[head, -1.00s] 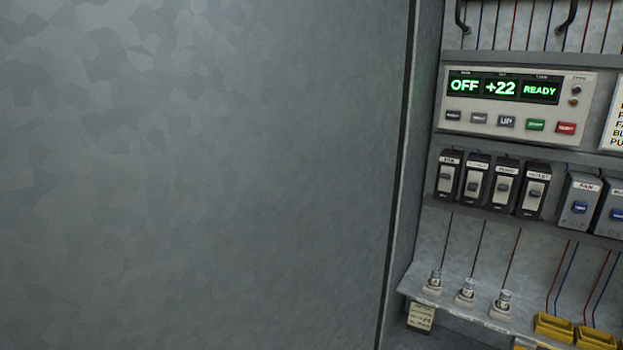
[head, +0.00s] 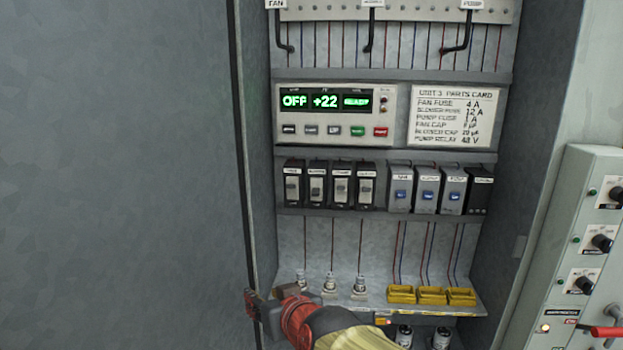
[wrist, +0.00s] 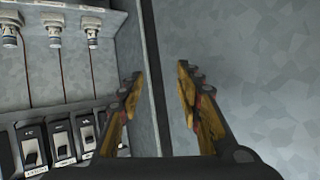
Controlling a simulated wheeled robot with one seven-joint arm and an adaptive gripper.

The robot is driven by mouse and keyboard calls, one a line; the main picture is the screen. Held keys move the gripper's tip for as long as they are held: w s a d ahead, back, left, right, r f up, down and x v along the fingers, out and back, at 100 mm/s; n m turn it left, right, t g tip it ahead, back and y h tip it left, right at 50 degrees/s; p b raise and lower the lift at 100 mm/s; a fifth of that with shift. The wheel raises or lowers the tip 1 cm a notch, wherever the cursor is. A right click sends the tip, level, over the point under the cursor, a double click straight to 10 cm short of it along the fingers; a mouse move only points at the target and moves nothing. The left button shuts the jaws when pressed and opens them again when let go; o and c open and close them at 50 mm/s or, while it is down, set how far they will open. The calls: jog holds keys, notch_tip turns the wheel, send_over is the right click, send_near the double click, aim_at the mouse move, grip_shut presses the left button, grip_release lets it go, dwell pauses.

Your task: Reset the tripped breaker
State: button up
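A row of black breakers (head: 329,186) with pale switch plates and small dark levers sits on the cabinet's middle shelf. Their labels are too blurred to read surely, and I cannot tell which one is tripped. In the wrist view, which looks upside down, breakers (wrist: 60,143) show at the lower left, partly hidden by a finger. My gripper (wrist: 158,88) is open and empty, its yellow-padded fingers apart. In the head view my gripper (head: 262,303) is at the lower left of the cabinet, below the breakers and near its left edge, touching no breaker that I can see.
A display panel (head: 335,113) reading OFF, +22, READY is above the breakers. Grey blue-switched modules (head: 426,190) stand right of them. Fuses (head: 330,283) and yellow holders (head: 431,295) sit on the lower ledge. A grey door or wall (head: 120,170) fills the left.

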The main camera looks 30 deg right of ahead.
jog(key=w+d+r+m+t+h+p, duration=0.3)
jog(key=w+d+r+h+p, duration=0.2)
jog(key=w+d+r, duration=0.35)
jog(key=m+h+p, duration=0.3)
jog(key=h, duration=0.3)
send_near(315, 194)
jog(key=shift+g, duration=0.3)
jog(key=x, duration=0.8)
jog(key=shift+w+d+r, duration=0.15)
jog(key=shift+w+r, duration=0.15)
jog(key=shift+c, duration=0.5)
jog(key=c, duration=0.8)
grip_shut()
